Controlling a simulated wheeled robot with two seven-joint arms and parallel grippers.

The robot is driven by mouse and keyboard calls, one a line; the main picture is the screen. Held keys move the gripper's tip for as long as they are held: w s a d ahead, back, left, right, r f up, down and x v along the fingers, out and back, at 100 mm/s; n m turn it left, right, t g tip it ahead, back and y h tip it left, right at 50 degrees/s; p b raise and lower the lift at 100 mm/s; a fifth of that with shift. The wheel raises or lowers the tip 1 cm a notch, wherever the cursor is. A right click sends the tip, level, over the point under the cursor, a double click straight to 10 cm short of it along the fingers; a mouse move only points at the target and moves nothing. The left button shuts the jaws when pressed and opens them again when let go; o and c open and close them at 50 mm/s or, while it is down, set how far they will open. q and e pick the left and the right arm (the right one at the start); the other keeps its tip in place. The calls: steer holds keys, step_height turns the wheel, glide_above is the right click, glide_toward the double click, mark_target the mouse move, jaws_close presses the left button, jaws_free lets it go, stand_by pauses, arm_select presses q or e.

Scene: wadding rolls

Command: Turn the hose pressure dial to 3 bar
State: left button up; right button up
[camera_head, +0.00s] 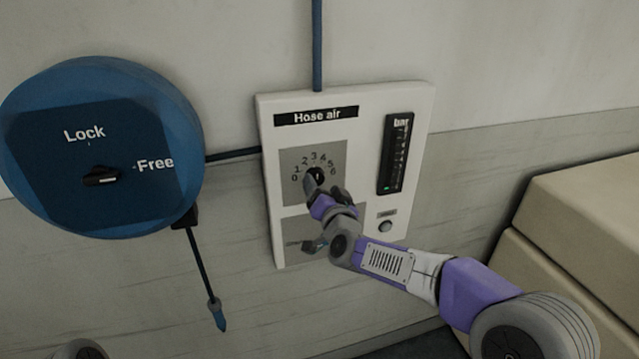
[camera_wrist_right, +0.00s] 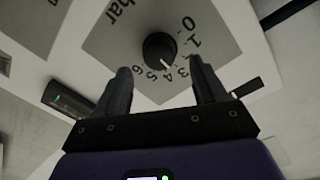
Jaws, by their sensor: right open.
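The hose pressure dial (camera_head: 317,174) is a small black round knob on a grey plate with a 0 to 6 scale, on the white "Hose air" panel (camera_head: 263,140). In the right wrist view the dial (camera_wrist_right: 159,48) shows a pale mark pointing toward the 3 and 4 side; the exact number is unclear. My right gripper (camera_head: 312,186) is at the dial's lower side, partly covering the plate. In the wrist view its fingers (camera_wrist_right: 162,72) are spread and empty, the dial showing just beyond and between their tips. Contact cannot be told. My left gripper is not in view.
A bar gauge (camera_head: 396,153) shows a green light low down, with a round button (camera_head: 385,226) below. A blue reel (camera_head: 100,215) marked Lock and Free hangs left, its hose end (camera_head: 219,316) dangling. Beige blocks (camera_head: 590,205) stand at the right.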

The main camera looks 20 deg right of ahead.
steer(key=s, duration=0.3)
steer(key=shift+s, duration=0.4)
steer(key=shift+f, duration=0.1)
steer(key=s+a+f+n+g+y, duration=0.1)
steer(key=s+f+g, duration=0.15)
steer(key=f, duration=0.95)
steer(key=s+a+f+n+g+y, duration=0.1)
steer(key=s+a+f+g, duration=0.15)
steer(key=f, duration=0.85)
steer(key=s+a+f+n+g, duration=0.15)
steer(key=f+g, duration=0.25)
steer(key=f, duration=0.8)
steer(key=s+a+f+g+y, duration=0.1)
steer(key=s+f+g, duration=0.3)
steer(key=s+f, duration=0.4)
steer(key=s+a+f+g+y, duration=0.1)
steer(key=s+f+g, duration=0.3)
steer(key=s, duration=1.2)
step_height(320, 180, down, 5)
steer(key=shift+a+r+n+y, duration=0.15)
steer(key=shift+a+n+y, duration=0.25)
steer(key=shift+a, duration=0.45)
